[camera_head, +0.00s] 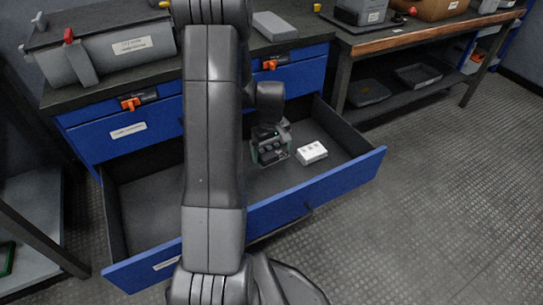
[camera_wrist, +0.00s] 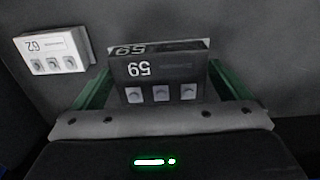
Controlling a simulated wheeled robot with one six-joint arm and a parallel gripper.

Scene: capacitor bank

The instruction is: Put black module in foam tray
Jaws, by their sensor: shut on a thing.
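The black module (camera_wrist: 160,80), marked 59 with several light buttons on its face, sits between the green fingers of my gripper (camera_wrist: 163,88) in the wrist view. My gripper is shut on it. In the head view my gripper (camera_head: 270,150) is down inside the open blue drawer (camera_head: 318,190), and the module there is small and dark, partly hidden by the fingers. I cannot tell whether the module still touches the drawer floor. Two dark shallow trays (camera_head: 367,92) (camera_head: 418,75) lie on the lower shelf at the right; I cannot tell whether either is the foam tray.
A white module (camera_head: 311,152), marked 62 in the wrist view (camera_wrist: 54,51), lies in the drawer close to my gripper. The drawer's front and side walls surround my gripper. A grey case (camera_head: 110,50) and a grey box (camera_head: 274,26) stand on the bench above. Open floor lies right.

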